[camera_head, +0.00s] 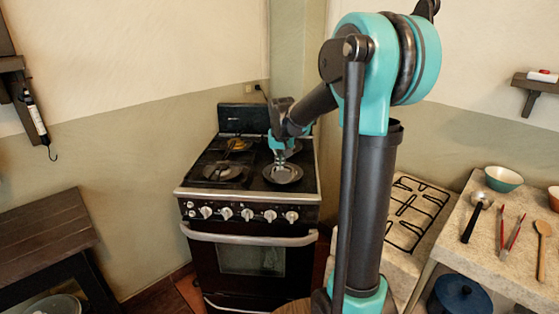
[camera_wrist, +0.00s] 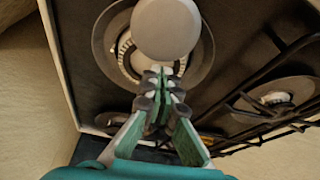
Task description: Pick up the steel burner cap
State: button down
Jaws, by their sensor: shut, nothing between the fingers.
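The steel burner cap (camera_wrist: 167,28) is a smooth, pale grey round disc at the top middle of the wrist view. It lies over a burner with a wide round metal dish (camera_wrist: 104,42) around it. In the head view this is the front right burner dish (camera_head: 285,178), with the cap hard to make out there. My gripper (camera_wrist: 162,78) is shut and empty, its fingertips close together at the cap's lower edge in the wrist view. I cannot tell whether they touch it. In the head view my gripper (camera_head: 280,158) points down just above that burner.
The black stove (camera_head: 250,262) has a front left burner (camera_head: 222,172) and a rear left burner (camera_head: 238,145). Black grate bars (camera_wrist: 262,88) lie right in the wrist view. A loose grate (camera_head: 413,212) lies on the right counter, near a ladle (camera_head: 474,216), tongs (camera_head: 511,236) and a bowl (camera_head: 503,180).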

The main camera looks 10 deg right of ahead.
jog(key=shift+s, duration=0.35)
jog(key=shift+s+a, duration=0.1)
jog(key=shift+s, duration=0.7)
jog(key=shift+w, duration=0.1)
